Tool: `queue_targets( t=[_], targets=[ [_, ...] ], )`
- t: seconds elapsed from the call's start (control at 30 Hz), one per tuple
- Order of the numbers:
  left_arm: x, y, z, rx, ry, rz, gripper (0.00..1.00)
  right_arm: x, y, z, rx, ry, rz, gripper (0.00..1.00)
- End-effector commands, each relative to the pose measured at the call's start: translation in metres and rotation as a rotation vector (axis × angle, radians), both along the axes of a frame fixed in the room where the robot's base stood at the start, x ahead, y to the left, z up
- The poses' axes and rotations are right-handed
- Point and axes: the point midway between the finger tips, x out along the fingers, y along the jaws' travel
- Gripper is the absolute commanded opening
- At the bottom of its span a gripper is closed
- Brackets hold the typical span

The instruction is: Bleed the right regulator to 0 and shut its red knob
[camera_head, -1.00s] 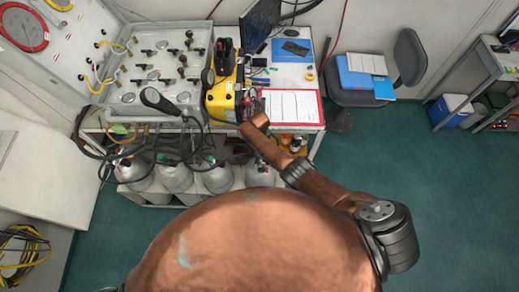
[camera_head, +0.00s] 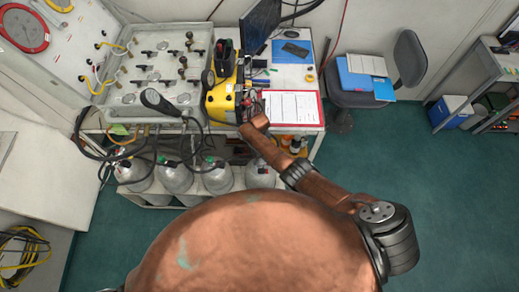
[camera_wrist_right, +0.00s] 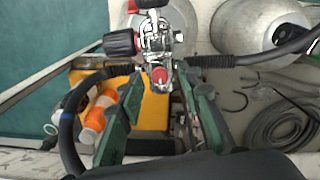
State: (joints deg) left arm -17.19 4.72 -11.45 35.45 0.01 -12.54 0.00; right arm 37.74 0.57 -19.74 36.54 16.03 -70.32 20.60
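In the right wrist view a chrome regulator (camera_wrist_right: 157,38) sits in front of a grey cylinder. A black knob with a red band (camera_wrist_right: 122,42) sticks out on its left. A small round red knob (camera_wrist_right: 160,76) faces me at its lower end. My right gripper (camera_wrist_right: 161,84) has green fingers spread apart, one on each side of the small red knob, with visible gaps; contact is not visible. In the head view my right arm reaches to the bench's front edge, and its gripper is hidden there. My left gripper is not in view. I cannot read any gauge pressure.
Black hoses (camera_wrist_right: 275,55) run to both sides of the regulator. An orange bottle (camera_wrist_right: 97,118) and a yellow box lie beyond the fingers. In the head view several cylinders stand under the bench, with a grey panel (camera_head: 128,97) and yellow device (camera_head: 221,103) above.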

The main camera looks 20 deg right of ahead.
Motion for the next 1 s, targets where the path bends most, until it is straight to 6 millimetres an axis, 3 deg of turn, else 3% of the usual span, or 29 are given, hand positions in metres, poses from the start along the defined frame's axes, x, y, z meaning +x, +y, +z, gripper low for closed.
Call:
queue_targets(
  t=[0.27, 0.73, 1.0],
  targets=[
    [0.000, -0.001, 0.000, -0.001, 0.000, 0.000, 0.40, 0.001, 0.001, 0.019, 0.003, -0.003, 0.001, 0.32],
    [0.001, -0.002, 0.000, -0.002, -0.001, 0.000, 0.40, 0.001, 0.000, 0.101, 0.001, -0.003, 0.000, 0.32],
    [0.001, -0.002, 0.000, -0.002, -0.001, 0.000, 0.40, 0.000, 0.000, 0.119, 0.000, -0.001, 0.000, 0.32]
  ],
)
